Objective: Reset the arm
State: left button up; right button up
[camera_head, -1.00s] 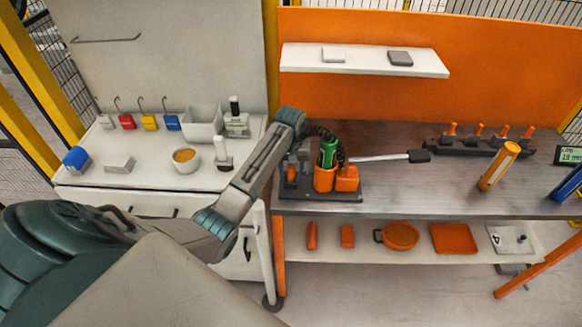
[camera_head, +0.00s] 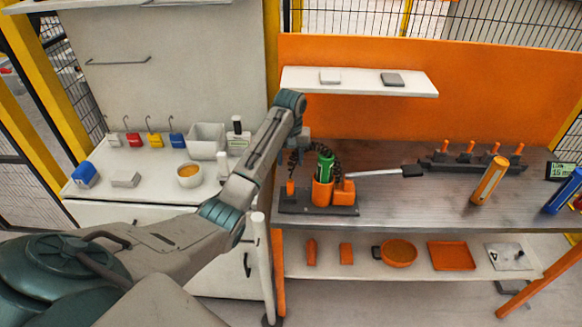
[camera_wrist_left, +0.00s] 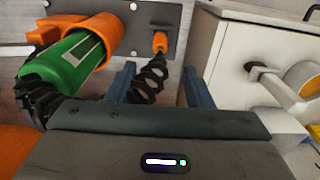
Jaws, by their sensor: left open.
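My left arm comes in from the left in the head view and reaches over the bench. Its gripper (camera_head: 298,145) points down just behind and left of a green tool (camera_head: 325,168) in an orange holder (camera_head: 322,192). In the left wrist view the two blue-grey fingers of the gripper (camera_wrist_left: 158,86) stand apart with nothing gripped. A black coiled cord shows between them, beyond the fingers. The green tool (camera_wrist_left: 70,62) in its orange holder lies to the left of the fingers there. My right gripper is not in view.
The grey bench (camera_head: 420,205) carries a rack with orange-topped pegs (camera_head: 470,165), an orange cylinder (camera_head: 489,180) and a blue one at the right. A white shelf (camera_head: 360,85) hangs above. A white cabinet (camera_head: 130,185) with a bowl (camera_head: 189,175) stands left.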

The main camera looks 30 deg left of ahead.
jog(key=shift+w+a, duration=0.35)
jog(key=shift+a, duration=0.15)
